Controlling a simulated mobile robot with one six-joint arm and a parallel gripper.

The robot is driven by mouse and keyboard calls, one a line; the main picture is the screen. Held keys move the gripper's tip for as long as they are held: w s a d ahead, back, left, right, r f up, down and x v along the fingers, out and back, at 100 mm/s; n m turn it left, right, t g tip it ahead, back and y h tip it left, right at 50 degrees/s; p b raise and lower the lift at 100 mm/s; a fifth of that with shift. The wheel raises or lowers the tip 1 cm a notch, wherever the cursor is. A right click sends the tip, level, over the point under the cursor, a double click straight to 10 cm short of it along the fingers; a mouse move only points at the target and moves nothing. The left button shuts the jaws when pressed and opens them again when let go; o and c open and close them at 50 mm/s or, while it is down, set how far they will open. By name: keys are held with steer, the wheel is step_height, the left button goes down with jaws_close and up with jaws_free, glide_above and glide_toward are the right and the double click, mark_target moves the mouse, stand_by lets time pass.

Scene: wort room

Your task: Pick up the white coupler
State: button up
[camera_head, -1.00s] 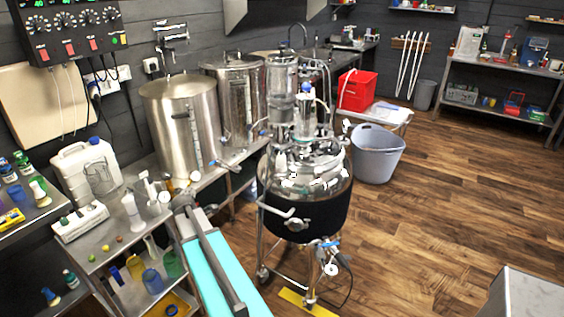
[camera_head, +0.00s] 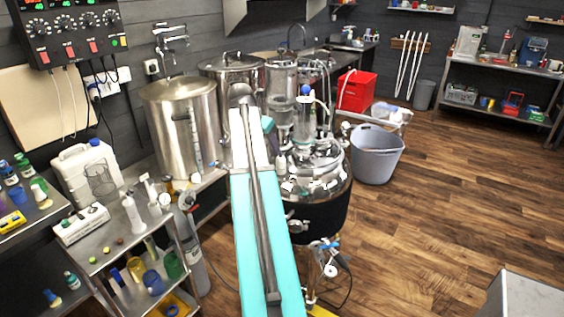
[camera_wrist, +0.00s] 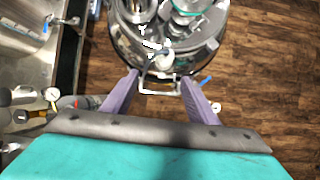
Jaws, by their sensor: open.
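A small white upright piece on the lid of the steel vessel (camera_head: 318,172), likely the white coupler (camera_head: 281,164), shows in the head view just right of my arm. In the wrist view a pale rounded piece, probably the same coupler (camera_wrist: 164,61), lies on the vessel's near side, just beyond my fingertips. My gripper (camera_wrist: 159,76) is open, its two purple fingers apart, with nothing held between them. A pale bracket handle (camera_wrist: 158,91) on the vessel's front shows below and between the fingers. In the head view my arm hides the gripper.
Tall steel kettles (camera_head: 182,125) stand on the bench to the left. A shelf with a white jug (camera_head: 88,172) and bottles is at far left. A grey bin (camera_head: 376,155) stands right of the vessel. The wooden floor at right is mostly open.

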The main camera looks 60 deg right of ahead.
mark_target(280, 158)
steer(key=shift+s+d+r, duration=0.25)
steer(key=shift+r, duration=0.25)
steer(key=shift+s+d+r, duration=0.25)
steer(key=shift+r, duration=0.2)
steer(key=shift+f, duration=0.1)
steer(key=shift+p+x, duration=1)
steer(key=shift+x, duration=3.25)
steer(key=shift+d, duration=0.1)
steer(key=shift+p+x, duration=1.2)
steer(key=shift+x, duration=1.35)
